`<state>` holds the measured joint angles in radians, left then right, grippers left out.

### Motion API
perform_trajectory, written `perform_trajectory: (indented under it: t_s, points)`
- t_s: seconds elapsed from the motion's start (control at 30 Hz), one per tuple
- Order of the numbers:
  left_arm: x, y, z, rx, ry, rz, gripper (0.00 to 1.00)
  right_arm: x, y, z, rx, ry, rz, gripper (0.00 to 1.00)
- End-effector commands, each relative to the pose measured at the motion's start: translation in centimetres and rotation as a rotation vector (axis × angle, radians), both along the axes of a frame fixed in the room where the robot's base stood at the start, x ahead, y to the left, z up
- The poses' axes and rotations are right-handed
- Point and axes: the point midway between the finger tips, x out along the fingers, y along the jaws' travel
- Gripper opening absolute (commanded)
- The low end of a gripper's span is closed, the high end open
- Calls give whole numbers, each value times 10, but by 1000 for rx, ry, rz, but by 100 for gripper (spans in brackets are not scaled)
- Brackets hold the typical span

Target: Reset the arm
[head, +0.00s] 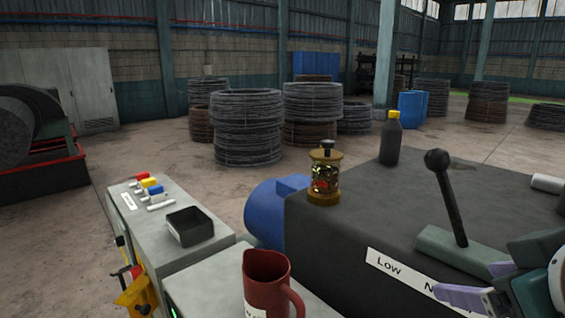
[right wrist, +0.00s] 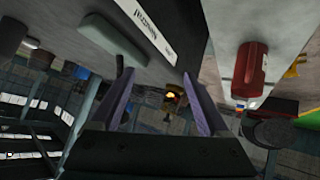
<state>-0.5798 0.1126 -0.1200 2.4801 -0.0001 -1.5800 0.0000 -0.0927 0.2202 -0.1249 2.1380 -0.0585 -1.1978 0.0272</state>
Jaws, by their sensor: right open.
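My right gripper (head: 465,278) comes in at the lower right of the head view. Its two purple fingers are apart with nothing between them. It is at the front right of the dark gearbox top, beside the lever's grey-green base (head: 455,250). The black ball-topped lever (head: 448,195) stands up from this base, tilted a little left, apart from the fingers. In the right wrist view the fingers (right wrist: 158,80) are spread, and the lever base (right wrist: 112,38) lies beyond them, upside down. My left gripper is out of view.
A glass-and-brass oiler (head: 324,178) and a dark bottle (head: 391,138) stand on the gearbox (head: 400,190). A red jug (head: 266,285) is at the front centre. A black tray (head: 189,226) sits on the grey control cabinet at left. Wire coils (head: 247,125) stand behind on the floor.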

Motion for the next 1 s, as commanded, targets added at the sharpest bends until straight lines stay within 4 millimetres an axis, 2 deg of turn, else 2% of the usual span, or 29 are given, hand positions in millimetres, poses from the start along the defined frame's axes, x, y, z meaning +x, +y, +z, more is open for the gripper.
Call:
perform_trajectory:
  t_s: [0.03,0.13,0.3,0.4,0.47,0.67,0.9,1.0]
  points:
    - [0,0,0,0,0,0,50,-31,7,-19,24,86,1,79]
    - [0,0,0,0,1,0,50,-82,18,-41,58,226,-1,79]
    - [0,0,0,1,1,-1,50,-159,32,-61,108,434,-6,79]
    - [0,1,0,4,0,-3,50,-202,38,-65,133,547,-10,79]
    - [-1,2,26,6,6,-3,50,-200,37,-37,131,542,-9,79]
    - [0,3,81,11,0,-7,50,-198,37,16,129,540,-9,79]
    - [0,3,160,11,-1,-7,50,-198,37,95,129,538,-8,79]
    - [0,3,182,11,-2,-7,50,-198,37,116,129,538,-9,79]
